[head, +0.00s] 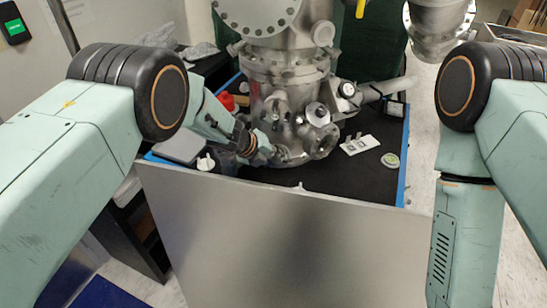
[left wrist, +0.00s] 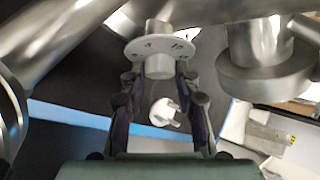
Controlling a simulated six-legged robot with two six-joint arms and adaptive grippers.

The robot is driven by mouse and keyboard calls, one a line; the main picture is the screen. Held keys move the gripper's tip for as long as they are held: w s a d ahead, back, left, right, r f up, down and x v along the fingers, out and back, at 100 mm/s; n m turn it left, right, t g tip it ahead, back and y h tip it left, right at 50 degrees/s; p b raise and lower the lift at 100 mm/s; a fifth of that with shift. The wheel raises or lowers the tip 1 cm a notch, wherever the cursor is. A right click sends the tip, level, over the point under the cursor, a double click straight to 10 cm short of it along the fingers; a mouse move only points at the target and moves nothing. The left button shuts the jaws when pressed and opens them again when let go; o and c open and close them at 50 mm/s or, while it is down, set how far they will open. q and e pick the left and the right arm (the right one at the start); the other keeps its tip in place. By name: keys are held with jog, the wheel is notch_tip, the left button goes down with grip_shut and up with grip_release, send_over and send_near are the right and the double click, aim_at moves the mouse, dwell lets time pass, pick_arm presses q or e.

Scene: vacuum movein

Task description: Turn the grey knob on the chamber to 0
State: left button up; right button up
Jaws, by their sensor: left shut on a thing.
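The steel chamber (head: 290,85) stands on a black-topped bench. My left gripper (head: 268,150) is at its lower front left side. In the left wrist view, a grey knob (left wrist: 159,67) sticks out from a round white dial (left wrist: 150,46) with dark numbers on it. The two fingers of my left gripper (left wrist: 159,74) are shut on the grey knob, one on each side. The knob's pointer and its exact setting cannot be made out. In the head view the gripper hides the knob. My right gripper is out of view; only my right arm shows at the right.
A small white part (head: 205,162) lies left of my left gripper; a white part also shows below the knob in the left wrist view (left wrist: 164,112). A white card (head: 357,145) and a round disc (head: 390,160) lie right of the chamber. Steel pipes flank the knob closely.

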pick_arm(q)
jog(key=shift+w+r, duration=0.1)
grip_shut()
jog(key=shift+a+n+h+b, duration=0.1)
jog(key=shift+n+h+b, duration=0.2)
jog(key=shift+b, duration=0.3)
jog(key=shift+o, duration=2)
grip_release()
jog(key=o, duration=0.4)
jog(key=shift+c, duration=0.2)
jog(key=v, duration=1.2)
jog(key=shift+f, duration=0.2)
